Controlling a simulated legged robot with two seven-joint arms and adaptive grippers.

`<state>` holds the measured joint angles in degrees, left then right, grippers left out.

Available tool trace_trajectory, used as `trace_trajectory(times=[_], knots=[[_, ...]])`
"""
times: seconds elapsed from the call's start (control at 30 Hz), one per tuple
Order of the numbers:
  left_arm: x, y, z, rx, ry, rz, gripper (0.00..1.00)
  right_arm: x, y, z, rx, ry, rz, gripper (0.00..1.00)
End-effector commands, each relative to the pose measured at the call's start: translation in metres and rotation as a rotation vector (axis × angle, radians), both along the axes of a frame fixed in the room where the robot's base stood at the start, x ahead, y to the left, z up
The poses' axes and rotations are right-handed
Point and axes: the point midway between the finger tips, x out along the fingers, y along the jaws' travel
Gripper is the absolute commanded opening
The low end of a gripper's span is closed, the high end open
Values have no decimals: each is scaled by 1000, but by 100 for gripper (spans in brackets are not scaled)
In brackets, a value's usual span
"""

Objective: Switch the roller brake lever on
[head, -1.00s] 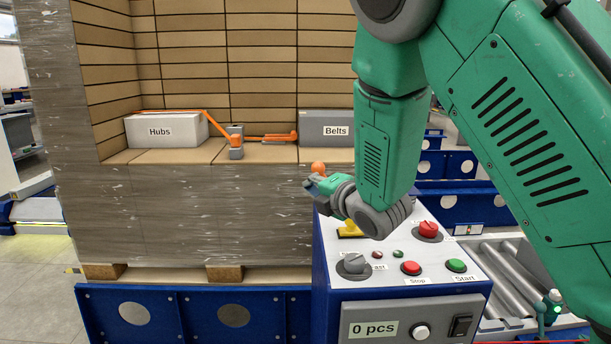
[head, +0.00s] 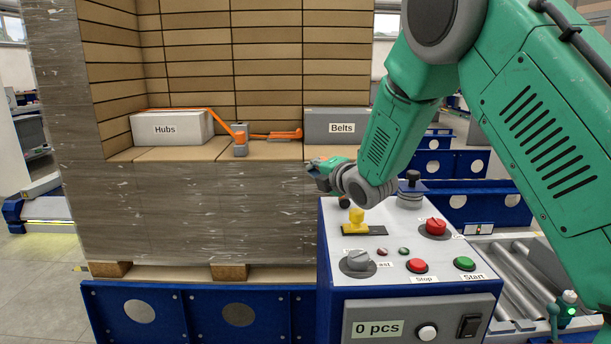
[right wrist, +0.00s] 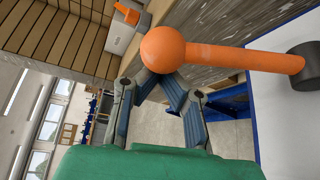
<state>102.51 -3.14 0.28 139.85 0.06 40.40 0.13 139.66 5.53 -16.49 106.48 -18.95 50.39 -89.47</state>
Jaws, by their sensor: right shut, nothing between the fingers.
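My right gripper (head: 316,168) is shut and empty above the back left corner of the white control panel (head: 335,262). In the right wrist view its closed fingertips (right wrist: 163,80) are right by the ball end of an orange lever (right wrist: 245,60). The ball overlaps the tips, and I cannot tell whether they touch. The orange rod ends in a dark round base on the panel. A yellow handle (head: 357,217) stands in a black slot on the panel. No readable label names the brake lever. My left gripper is not in view.
The panel also bears a grey rotary knob (head: 358,261), a red Stop button (head: 417,265), a green Start button (head: 465,263) and a red mushroom button (head: 436,227). A wrapped pallet stack (head: 190,210) stands close on the left. Rollers (head: 510,285) lie to the right.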

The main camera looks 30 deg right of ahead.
Motion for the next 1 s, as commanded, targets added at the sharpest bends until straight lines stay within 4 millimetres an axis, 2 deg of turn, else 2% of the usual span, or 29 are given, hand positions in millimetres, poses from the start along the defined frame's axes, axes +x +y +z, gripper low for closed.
trace_trajectory(times=[0.37,1.0], knots=[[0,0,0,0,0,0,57,-1,1,2,0,-3,-2,0],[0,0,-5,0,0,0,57,-12,-20,16,180,-113,-4,0]])
